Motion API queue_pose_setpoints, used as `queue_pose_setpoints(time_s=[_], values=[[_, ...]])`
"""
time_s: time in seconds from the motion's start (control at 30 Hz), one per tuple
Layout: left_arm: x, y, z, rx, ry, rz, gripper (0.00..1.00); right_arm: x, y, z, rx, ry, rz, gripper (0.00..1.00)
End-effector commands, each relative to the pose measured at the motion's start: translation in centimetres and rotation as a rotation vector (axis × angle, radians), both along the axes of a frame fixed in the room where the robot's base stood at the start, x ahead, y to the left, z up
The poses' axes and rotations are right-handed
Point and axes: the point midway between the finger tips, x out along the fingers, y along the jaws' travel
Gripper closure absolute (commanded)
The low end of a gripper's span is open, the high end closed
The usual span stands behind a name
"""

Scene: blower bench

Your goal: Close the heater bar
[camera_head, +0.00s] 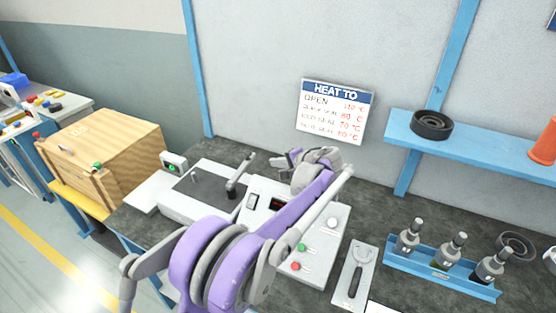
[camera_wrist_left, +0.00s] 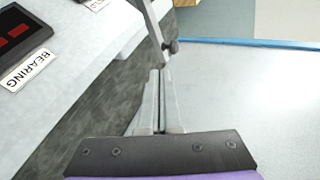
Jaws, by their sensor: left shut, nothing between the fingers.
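The heater bar (camera_head: 238,174) is a dark and grey bar on the heater (camera_head: 187,205), raised at a slant from the heater's top. In the left wrist view the bar (camera_wrist_left: 151,20) comes down from the top edge and ends in a dark knob (camera_wrist_left: 171,47). My left gripper (camera_head: 280,160) is just right of the bar's raised end, pointing left towards it. Its fingers (camera_wrist_left: 158,75) are shut and empty, with the tips close to the knob; I cannot tell whether they touch. My right gripper is not in view.
The control panel (camera_head: 333,222) with buttons lies under my left arm. A wooden crate (camera_head: 98,150) stands left, a blue rack (camera_head: 440,272) of bottles right. A blue shelf (camera_head: 470,155) and a heat sign (camera_head: 334,112) are on the wall behind.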

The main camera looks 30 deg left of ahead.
Motion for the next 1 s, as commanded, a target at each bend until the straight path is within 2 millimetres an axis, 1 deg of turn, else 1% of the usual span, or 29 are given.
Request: queue_pose_setpoints(time_s=[0.03,0.2,0.37,0.5,0.7,1.0], values=[[0.2,0.9,-0.5,0.0,-0.001,0.003,1.0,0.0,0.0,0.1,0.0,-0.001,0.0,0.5],[1.0,4.0,-2.3,-0.001,-0.001,0.003,1.0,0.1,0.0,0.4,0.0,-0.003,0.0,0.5],[1.7,6.8,-3.9,-0.001,-0.001,0.003,1.0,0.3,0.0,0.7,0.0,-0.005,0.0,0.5],[2.3,8.9,-3.8,-0.001,-0.002,0.002,1.0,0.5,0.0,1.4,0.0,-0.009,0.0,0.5],[2.7,10.4,-3.9,-0.002,-0.001,0.0,1.0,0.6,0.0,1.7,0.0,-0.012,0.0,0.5],[2.7,10.6,-4.0,-0.002,0.0,-0.002,1.0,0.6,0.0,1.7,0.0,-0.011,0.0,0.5]])
